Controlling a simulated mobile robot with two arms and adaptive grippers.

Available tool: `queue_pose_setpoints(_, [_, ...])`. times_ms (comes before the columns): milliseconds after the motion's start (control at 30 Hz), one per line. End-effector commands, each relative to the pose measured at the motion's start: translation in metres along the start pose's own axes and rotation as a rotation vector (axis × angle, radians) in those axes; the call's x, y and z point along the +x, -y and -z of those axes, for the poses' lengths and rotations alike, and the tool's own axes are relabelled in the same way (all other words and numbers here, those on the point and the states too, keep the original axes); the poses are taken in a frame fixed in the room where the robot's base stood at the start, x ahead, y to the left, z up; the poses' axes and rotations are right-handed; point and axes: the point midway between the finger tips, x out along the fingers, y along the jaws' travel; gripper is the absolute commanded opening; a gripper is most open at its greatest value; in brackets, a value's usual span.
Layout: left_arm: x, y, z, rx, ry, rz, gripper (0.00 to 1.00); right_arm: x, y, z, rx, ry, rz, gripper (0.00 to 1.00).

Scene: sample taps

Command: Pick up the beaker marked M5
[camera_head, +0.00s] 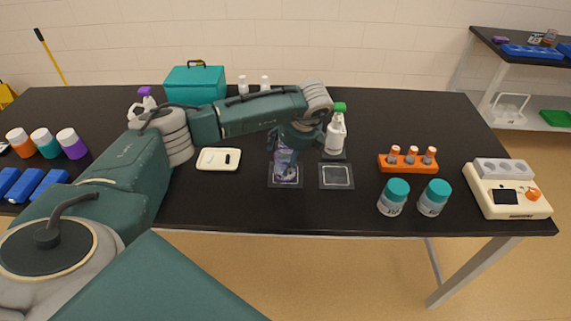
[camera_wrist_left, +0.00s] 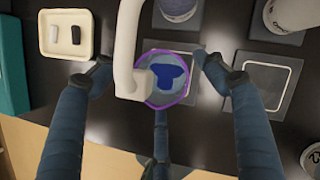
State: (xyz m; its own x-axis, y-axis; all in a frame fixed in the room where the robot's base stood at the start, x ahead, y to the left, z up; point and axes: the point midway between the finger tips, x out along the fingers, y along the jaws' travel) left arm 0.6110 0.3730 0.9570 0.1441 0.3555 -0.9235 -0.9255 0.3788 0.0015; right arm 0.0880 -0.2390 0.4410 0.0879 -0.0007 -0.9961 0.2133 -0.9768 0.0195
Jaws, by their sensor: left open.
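A clear beaker (camera_head: 286,167) with a purple tint stands on a dark square pad (camera_head: 286,185) near the table's front edge. In the left wrist view the beaker (camera_wrist_left: 182,88) shows from above, with a purple rim and a dark blue patch inside. No M5 mark can be read. My left gripper (camera_head: 287,147) is open above and around the beaker. In the left wrist view its fingers (camera_wrist_left: 155,75) stand apart on several sides of the rim; I cannot tell whether any touches. A white curved spout (camera_wrist_left: 127,45) crosses over the beaker's left part. My right gripper is not in view.
An empty square pad (camera_head: 336,176) lies right of the beaker. A green-capped white bottle (camera_head: 335,135) stands behind it. A cream tray (camera_head: 219,159) lies left. Two teal-lidded jars (camera_head: 394,197) and an orange rack (camera_head: 408,163) are right.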

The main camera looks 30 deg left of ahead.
Motion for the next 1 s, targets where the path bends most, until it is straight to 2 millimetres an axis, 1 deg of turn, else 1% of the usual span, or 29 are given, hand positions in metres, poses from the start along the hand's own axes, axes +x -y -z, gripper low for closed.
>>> queue_pose_setpoints(33, [0.005,0.000,0.000,0.000,-0.001,-0.002,0.72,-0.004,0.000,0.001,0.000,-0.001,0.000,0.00])
queue_pose_setpoints(133, [0.013,0.000,0.000,0.000,-0.001,0.000,0.72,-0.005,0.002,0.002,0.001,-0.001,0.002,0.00])
queue_pose_setpoints(367, [0.015,0.001,0.001,0.000,-0.001,0.002,0.72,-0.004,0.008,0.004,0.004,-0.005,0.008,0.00])
queue_pose_setpoints(400, [0.015,0.001,0.001,0.000,-0.001,0.002,0.64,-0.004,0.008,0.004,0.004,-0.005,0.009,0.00])
queue_pose_setpoints(667, [0.015,0.001,0.001,0.000,-0.001,0.002,0.13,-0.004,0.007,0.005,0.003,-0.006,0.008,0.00])
queue_pose_setpoints(1000, [0.014,0.001,0.000,0.000,0.000,0.003,0.12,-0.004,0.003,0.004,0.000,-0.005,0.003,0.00])
